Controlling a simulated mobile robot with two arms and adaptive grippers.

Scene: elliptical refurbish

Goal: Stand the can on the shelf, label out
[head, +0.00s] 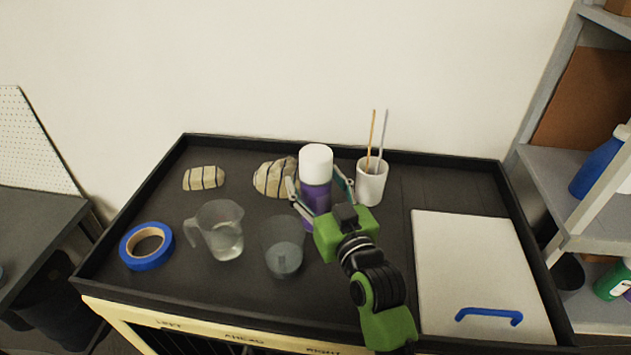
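The can (316,194) is purple with a white cap and stands upright on the dark tray top, left of a white cup. My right gripper (318,186), on the green arm from the lower right, has one finger on each side of the can. The fingers are spread wider than the can and look open around it; contact is not clear. The gripper's green body hides the can's lower part. I cannot make out the label. The grey shelf (570,165) stands at the right edge. My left gripper is not in view.
The tray top holds a clear jug (218,232), a clear beaker (283,250), blue tape (147,246), striped stones (204,178), and the white cup (371,184) with sticks. A white board (475,265) with a blue handle lies right. Bottles (597,168) occupy the shelf.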

